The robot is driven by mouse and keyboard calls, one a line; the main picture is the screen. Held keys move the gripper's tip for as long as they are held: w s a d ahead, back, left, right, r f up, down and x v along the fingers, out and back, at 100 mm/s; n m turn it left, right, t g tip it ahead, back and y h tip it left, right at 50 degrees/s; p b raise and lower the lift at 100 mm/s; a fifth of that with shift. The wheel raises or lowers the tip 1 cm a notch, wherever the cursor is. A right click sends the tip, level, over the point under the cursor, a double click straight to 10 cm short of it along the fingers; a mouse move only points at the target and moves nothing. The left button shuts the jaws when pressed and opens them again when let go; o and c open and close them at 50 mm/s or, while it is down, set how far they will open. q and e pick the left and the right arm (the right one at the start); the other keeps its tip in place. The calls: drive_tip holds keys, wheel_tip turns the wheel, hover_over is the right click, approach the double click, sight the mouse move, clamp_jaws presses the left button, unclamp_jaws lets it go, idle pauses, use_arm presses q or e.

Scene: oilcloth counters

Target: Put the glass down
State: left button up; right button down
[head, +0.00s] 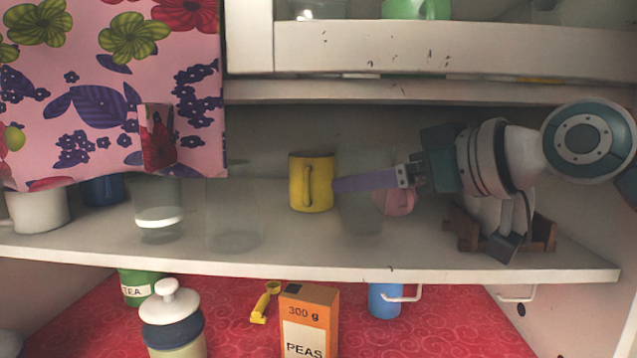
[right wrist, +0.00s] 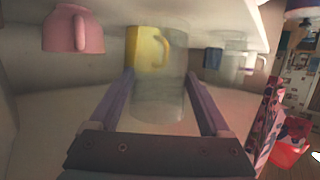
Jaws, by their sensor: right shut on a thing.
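A clear drinking glass (head: 361,205) is on or just above the shelf board, right of the yellow mug (head: 311,182). My right gripper (head: 340,185) reaches in from the right and is shut on the glass. In the right wrist view, which looks upside down, the glass (right wrist: 158,95) stands between the two purple fingers, with the yellow mug behind it. The glass looks upright. I cannot tell whether its base touches the shelf (head: 290,255). My left gripper is not in view.
A pink cup (head: 397,201) is close behind the held glass. Another clear glass (head: 235,215) and a glass with a white band (head: 158,212) stand further left. A wooden rack (head: 542,232) is at the right. The front shelf strip is clear.

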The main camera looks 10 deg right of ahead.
drive_tip(key=shift+f, duration=0.6)
drive_tip(key=shift+s+d+f, duration=0.1)
drive_tip(key=shift+f, duration=0.1)
drive_tip(key=shift+c, duration=1.4)
unclamp_jaws()
drive_tip(key=shift+f, duration=0.2)
drive_tip(key=shift+o, duration=1.4)
drive_tip(key=shift+r, duration=0.15)
